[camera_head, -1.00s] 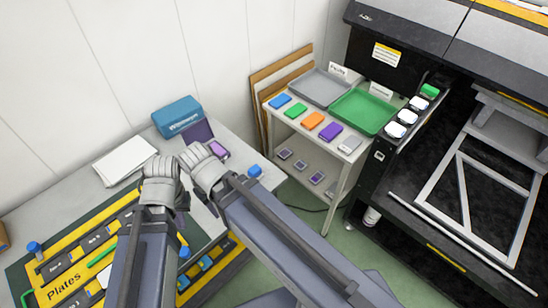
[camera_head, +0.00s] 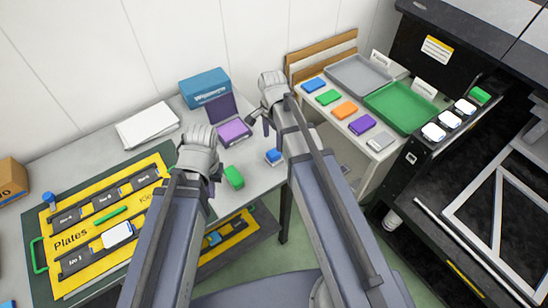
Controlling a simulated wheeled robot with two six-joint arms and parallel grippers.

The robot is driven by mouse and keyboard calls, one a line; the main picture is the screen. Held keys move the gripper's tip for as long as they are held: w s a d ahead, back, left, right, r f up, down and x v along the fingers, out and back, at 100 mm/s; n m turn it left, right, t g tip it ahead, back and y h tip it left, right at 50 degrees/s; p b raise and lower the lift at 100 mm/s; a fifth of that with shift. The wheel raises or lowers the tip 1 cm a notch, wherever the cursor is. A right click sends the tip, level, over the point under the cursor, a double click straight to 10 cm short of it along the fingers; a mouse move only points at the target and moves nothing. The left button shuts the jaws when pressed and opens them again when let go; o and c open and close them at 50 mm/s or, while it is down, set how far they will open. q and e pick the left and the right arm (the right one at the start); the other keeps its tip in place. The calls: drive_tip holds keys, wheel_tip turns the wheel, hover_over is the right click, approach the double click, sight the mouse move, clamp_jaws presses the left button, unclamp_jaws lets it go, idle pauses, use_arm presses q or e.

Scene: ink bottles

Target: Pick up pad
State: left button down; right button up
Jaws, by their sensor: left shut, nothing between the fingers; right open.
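Several coloured pads lie in a row on the side table: blue (camera_head: 314,85), green (camera_head: 328,97), orange (camera_head: 345,110), purple (camera_head: 361,124) and grey (camera_head: 380,141). Another purple piece (camera_head: 233,131) lies in an open dark case (camera_head: 221,108) on the work table. My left gripper (camera_head: 203,168) is over the work table, left of a green block (camera_head: 234,177); it is shut and empty, its fingertips mostly hidden by its wrist. My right gripper (camera_head: 259,124) is open and empty, to the right of the case and left of the side table. It touches no pad that I can see.
Grey (camera_head: 358,80) and green (camera_head: 399,108) trays stand behind the pads. A black printer (camera_head: 425,62) is at right, with white pads (camera_head: 433,131) on its edge. A blue block (camera_head: 273,157), a blue box (camera_head: 204,87) and a yellow plates board (camera_head: 100,214) are on the work table.

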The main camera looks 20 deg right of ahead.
sight(274, 152)
use_arm(q)
drive_tip(key=shift+f+b, duration=3.95)
use_arm(e)
drive_tip(key=shift+s+d+f, duration=0.1)
drive_tip(key=shift+f, duration=1.9)
drive_tip(key=shift+s+f, duration=0.1)
drive_tip(key=shift+f, duration=1.9)
drive_tip(key=shift+r, duration=0.1)
use_arm(q)
drive_tip(key=shift+r, duration=0.1)
use_arm(e)
clamp_jaws()
